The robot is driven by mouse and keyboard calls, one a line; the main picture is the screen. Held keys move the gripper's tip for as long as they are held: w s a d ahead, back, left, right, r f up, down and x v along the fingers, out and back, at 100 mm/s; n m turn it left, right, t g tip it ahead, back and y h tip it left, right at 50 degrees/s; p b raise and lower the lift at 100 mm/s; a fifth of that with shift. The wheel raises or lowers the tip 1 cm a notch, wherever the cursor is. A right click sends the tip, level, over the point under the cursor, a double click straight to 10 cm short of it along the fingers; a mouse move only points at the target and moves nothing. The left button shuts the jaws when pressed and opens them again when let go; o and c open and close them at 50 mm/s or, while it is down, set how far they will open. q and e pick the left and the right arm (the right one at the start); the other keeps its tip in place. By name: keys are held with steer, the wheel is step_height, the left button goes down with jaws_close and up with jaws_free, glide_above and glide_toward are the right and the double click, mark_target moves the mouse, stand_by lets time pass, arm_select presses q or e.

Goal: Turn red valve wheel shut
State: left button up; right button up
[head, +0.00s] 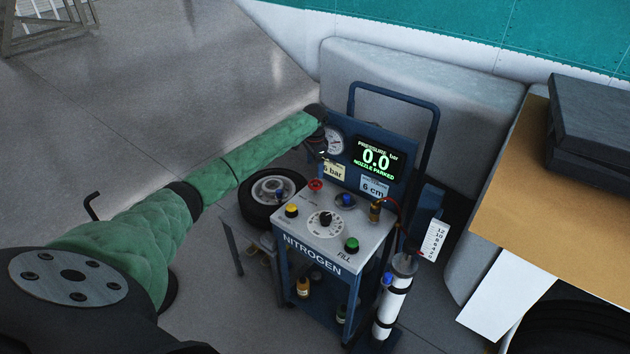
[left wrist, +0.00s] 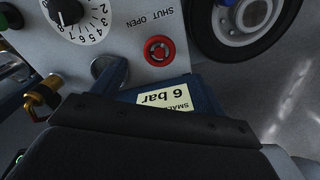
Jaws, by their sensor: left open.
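The red valve wheel (head: 316,185) is a small ring on the back left of the nitrogen cart's grey top panel (head: 365,232). In the left wrist view the red wheel (left wrist: 159,50) shows from above, beside printed words SHUT and OPEN. My left gripper (head: 319,152) is open, above and behind the wheel, in front of the gauge board, and apart from the wheel. Its fingers are small and dark in the head view, and I cannot make them out in the left wrist view. My right gripper is not in view.
The display (head: 375,158) reads 0.0 bar, NOZZLE PARKED. A numbered black dial (head: 326,221), yellow knob (head: 292,210), green knob (head: 351,244) and brass fitting (head: 376,211) crowd the panel. A small wheel with tyre (head: 258,208) stands left; a white cylinder (head: 393,295) stands right.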

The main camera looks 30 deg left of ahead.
mark_target(315, 183)
arm_select(q)
steer(key=shift+f+p, duration=1.25)
steer(key=shift+f, duration=2.55)
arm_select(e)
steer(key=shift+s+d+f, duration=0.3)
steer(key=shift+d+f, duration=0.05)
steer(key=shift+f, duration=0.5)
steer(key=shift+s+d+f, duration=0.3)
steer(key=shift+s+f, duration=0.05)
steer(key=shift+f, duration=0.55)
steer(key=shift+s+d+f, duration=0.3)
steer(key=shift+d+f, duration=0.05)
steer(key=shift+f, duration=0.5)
arm_select(q)
steer(key=c, duration=1)
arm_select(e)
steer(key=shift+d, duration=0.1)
arm_select(q)
steer(key=shift+m, duration=0.7)
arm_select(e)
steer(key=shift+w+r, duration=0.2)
arm_select(q)
steer(key=o, duration=1)
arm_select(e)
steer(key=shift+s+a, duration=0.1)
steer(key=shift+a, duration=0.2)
arm_select(q)
steer(key=shift+r, duration=0.1)
